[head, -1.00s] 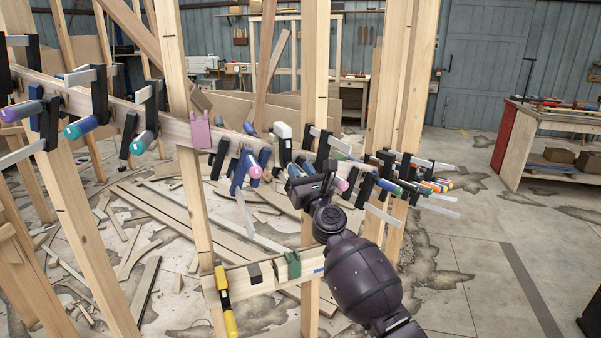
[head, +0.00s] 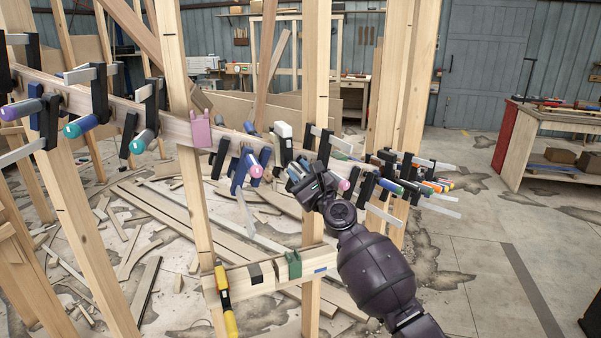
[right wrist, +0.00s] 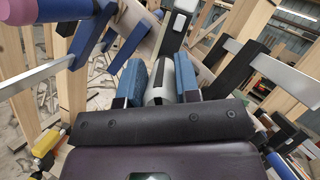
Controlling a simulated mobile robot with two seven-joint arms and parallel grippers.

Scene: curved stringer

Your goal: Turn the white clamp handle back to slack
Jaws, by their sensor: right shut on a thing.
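The white clamp handle (right wrist: 158,88) shows in the right wrist view as a pale cylinder between the blue pads of my right gripper (right wrist: 160,82). The pads are shut on it. A dark clamp bar with a white block (right wrist: 181,20) rises just beyond it. In the head view my right gripper (head: 299,176) is at the long wooden stringer, below the white-topped clamp (head: 283,131), and hides the handle. The gripper is tilted there. My left gripper is not in view.
Several other clamps crowd the curved stringer (head: 232,127), including a pink-ended handle (head: 343,184) close right of my gripper and a blue clamp (head: 238,172) to its left. Upright posts stand around. A lower rail (head: 268,278) carries yellow, dark and green clamps.

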